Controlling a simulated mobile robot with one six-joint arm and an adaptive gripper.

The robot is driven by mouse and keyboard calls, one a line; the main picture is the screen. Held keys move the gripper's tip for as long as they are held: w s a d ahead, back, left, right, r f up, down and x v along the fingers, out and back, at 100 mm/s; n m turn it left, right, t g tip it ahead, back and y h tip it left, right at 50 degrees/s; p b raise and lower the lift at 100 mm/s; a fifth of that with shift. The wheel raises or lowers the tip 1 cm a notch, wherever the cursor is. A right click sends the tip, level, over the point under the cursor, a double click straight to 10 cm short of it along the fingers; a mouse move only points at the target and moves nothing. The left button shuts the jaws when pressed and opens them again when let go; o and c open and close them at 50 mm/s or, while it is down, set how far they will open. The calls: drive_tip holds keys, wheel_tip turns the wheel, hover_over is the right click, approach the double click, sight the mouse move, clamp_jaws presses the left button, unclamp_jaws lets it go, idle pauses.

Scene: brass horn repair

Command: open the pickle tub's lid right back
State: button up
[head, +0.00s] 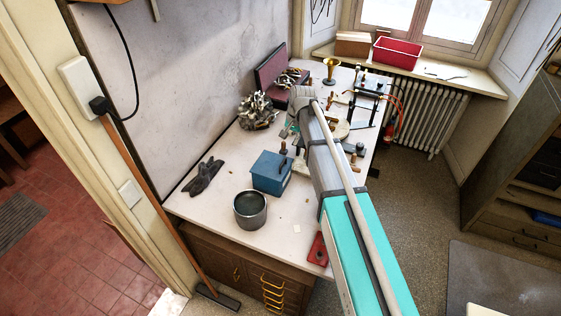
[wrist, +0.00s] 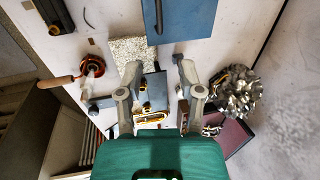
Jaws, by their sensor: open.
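The pickle tub (head: 270,176) is a blue box near the middle of the bench, and its lid (head: 272,161) looks shut. In the wrist view the blue lid (wrist: 190,18) is at the top, with a dark bar handle (wrist: 158,16) on it. My gripper (wrist: 157,68) is open and empty, its fingers apart and short of the tub in that view. In the head view my gripper (head: 291,131) is above the bench beyond the tub, partly hidden by my arm. The lid's hinge is not clear.
A grey round pot (head: 250,210) stands in front of the tub, and dark gloves (head: 204,177) lie to its left. A heap of metal parts (head: 258,111) and an open dark red case (head: 272,70) are behind. A speckled block (wrist: 130,50) lies beside the tub.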

drive_tip(key=b, duration=1.2)
approach(272, 162)
drive_tip(key=shift+s+d+f, duration=0.4)
drive_tip(key=shift+d+f, duration=0.15)
drive_tip(key=shift+f, duration=0.2)
drive_tip(key=shift+s+d+f, duration=0.4)
drive_tip(key=shift+d+f, duration=0.15)
drive_tip(key=shift+f, duration=0.25)
drive_tip(key=shift+s+d+f, duration=0.4)
drive_tip(key=shift+d+f, duration=0.15)
drive_tip(key=shift+f, duration=0.2)
clamp_jaws()
